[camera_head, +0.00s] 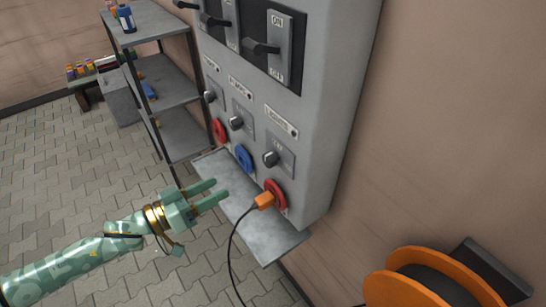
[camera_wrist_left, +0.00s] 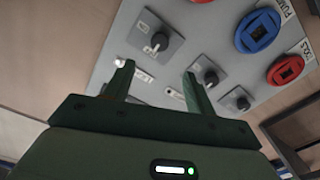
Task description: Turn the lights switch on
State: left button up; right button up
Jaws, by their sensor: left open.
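A grey cabinet (camera_head: 332,100) carries a row of three small rotary switches: left (camera_head: 209,96), middle (camera_head: 236,123) and right (camera_head: 270,159). My left gripper (camera_head: 219,188) is open and empty, in front of and below the row, apart from the panel. In the left wrist view, its fingers (camera_wrist_left: 158,69) point at the panel, with the nearest rotary switch (camera_wrist_left: 160,42) just beyond them. The switch positions are hard to read. My right gripper is not in view.
Red and blue sockets (camera_head: 244,158) sit below the switches; an orange plug (camera_head: 263,201) with a black cable is in the right one. A metal ledge (camera_head: 270,237) juts out beneath. Large levers (camera_head: 262,47) stick out above. An orange cable reel (camera_head: 400,290) stands at lower right.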

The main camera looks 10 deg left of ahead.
pick_arm(q)
send_near(266, 162)
jog(key=w, duration=0.1)
jog(key=p+x, duration=0.1)
jog(key=x, duration=0.8)
jog(key=shift+s+d+f, duration=0.1)
jog(key=shift+s+d, duration=0.05)
jog(key=shift+d, duration=0.1)
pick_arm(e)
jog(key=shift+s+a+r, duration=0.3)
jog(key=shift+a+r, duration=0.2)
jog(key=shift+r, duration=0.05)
pick_arm(q)
jog(key=c, duration=1)
